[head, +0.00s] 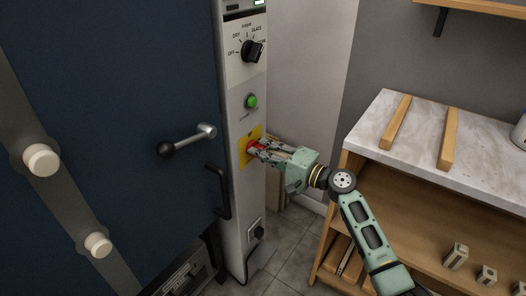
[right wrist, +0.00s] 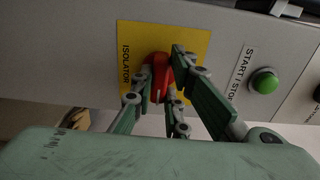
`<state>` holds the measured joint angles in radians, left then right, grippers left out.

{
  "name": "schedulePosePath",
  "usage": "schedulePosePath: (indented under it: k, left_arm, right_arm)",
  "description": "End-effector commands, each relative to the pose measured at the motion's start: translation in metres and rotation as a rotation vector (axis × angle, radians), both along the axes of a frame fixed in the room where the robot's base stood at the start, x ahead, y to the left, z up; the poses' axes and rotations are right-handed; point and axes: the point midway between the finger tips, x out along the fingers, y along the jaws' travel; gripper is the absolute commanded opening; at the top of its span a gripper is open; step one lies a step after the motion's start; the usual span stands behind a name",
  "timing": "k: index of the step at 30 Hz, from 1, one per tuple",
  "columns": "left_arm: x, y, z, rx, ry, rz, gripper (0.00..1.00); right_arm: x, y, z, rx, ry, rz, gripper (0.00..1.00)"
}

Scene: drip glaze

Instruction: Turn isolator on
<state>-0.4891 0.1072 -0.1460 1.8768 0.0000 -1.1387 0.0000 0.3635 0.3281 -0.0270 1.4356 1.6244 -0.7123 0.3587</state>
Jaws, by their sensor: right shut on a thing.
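The isolator is a red rotary handle (right wrist: 159,72) on a yellow plate (right wrist: 195,43) labelled ISOLATOR in the right wrist view. In the head view the red handle (head: 253,147) and yellow plate (head: 243,152) sit low on the grey control panel, below the green button. My right gripper (head: 258,148) reaches in from the right, and its fingers (right wrist: 160,85) are shut on the red handle, one on each side. The fingers hide part of the handle, and I cannot read any on or off marks. My left gripper is not in view.
Above the isolator are a green START/STOP button (head: 251,101) and a black selector knob (head: 252,51). Left is a blue door (head: 110,100) with a projecting lever handle (head: 188,140). Right stands a wooden shelf unit with a marble top (head: 430,140). Floor tiles (head: 290,245) show between.

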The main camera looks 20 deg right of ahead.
Motion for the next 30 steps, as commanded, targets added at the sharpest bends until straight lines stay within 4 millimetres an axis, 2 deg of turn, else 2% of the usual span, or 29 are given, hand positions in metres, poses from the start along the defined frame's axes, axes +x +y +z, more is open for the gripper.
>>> schedulePosePath:
  k: [12, 13, 19, 30]
  left_arm:
    - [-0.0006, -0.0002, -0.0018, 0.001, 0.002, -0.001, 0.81]
    - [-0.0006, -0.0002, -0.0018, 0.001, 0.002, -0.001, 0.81]
    - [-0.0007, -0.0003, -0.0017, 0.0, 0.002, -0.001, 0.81]
    - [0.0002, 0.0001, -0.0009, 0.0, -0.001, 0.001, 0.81]
  right_arm:
    - [0.0003, -0.001, -0.0007, 0.01, 0.008, -0.002, 0.0]
    - [0.0003, -0.001, -0.0007, 0.01, 0.008, -0.002, 0.16]
    - [0.0001, -0.0007, -0.0005, 0.008, 0.006, -0.001, 0.33]
    - [-0.0033, -0.0033, -0.0007, 0.006, 0.006, -0.001, 0.33]
